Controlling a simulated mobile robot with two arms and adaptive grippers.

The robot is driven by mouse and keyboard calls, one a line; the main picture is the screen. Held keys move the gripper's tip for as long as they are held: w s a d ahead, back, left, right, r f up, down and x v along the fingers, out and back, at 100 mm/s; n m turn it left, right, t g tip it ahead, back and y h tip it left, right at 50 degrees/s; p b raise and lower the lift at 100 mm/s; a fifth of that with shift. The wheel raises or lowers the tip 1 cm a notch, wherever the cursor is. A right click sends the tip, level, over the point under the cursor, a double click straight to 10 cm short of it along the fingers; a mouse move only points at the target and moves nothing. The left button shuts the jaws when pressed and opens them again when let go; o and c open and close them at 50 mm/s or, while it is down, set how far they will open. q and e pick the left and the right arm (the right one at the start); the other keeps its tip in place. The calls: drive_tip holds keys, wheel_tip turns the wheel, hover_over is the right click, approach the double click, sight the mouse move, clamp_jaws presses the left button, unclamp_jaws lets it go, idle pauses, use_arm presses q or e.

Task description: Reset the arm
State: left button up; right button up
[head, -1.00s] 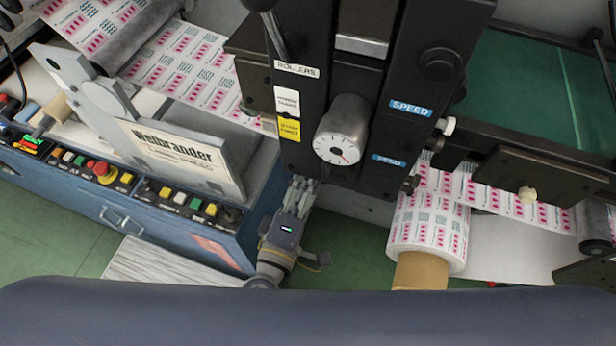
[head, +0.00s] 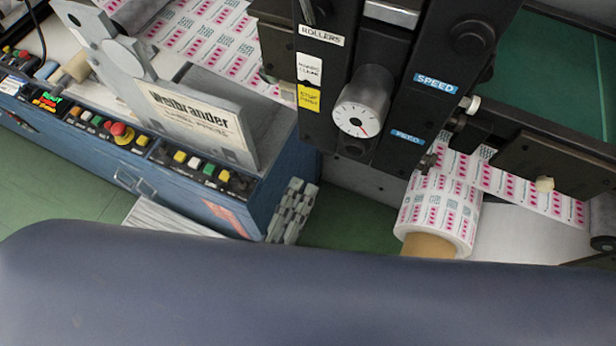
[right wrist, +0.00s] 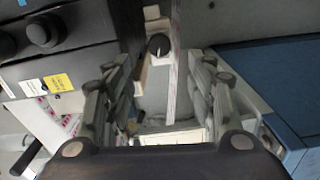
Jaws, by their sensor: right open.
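My right gripper (head: 291,210) shows in the head view just above the edge of my dark blue body part, between the blue control console (head: 262,196) and the black machine column. Its fingers point up the picture and the rest of it is hidden. In the right wrist view the gripper (right wrist: 160,88) has its two fingers spread apart with nothing held between them. The blue console side (right wrist: 265,85) is on the right there, and the dark machine housing is on the left. My left gripper is not in view.
The machine column carries a silver dial knob (head: 362,106) and label stickers. A printed label roll (head: 440,212) on a cardboard core (head: 428,245) sits to the right. The console top has several coloured buttons (head: 118,129). Green floor (head: 350,222) shows between console and roll.

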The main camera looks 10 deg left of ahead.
drive_tip(key=shift+s+a, duration=0.15)
drive_tip(key=shift+s, duration=0.25)
drive_tip(key=s+d+f+n+g+y+b, duration=0.1)
drive_tip(key=d+f+g, duration=0.2)
drive_tip(key=f, duration=0.9)
drive_tip(key=s+d+f+n+g+y, duration=0.1)
drive_tip(key=d+f+g, duration=0.2)
drive_tip(key=f, duration=0.9)
drive_tip(key=s+d+f+g+y+b, duration=0.1)
drive_tip(key=d+f+g, duration=0.2)
drive_tip(key=f, duration=0.9)
drive_tip(key=s+d+f+m+g+y+b, duration=0.2)
drive_tip(key=s+d+f+m+g, duration=0.5)
drive_tip(key=s+d+f+m, duration=0.6)
drive_tip(key=s+d+f, duration=0.4)
drive_tip(key=d+f, duration=0.2)
drive_tip(key=f, duration=0.2)
drive_tip(key=shift+s+f+y, duration=0.25)
drive_tip(key=shift+f+y, duration=0.05)
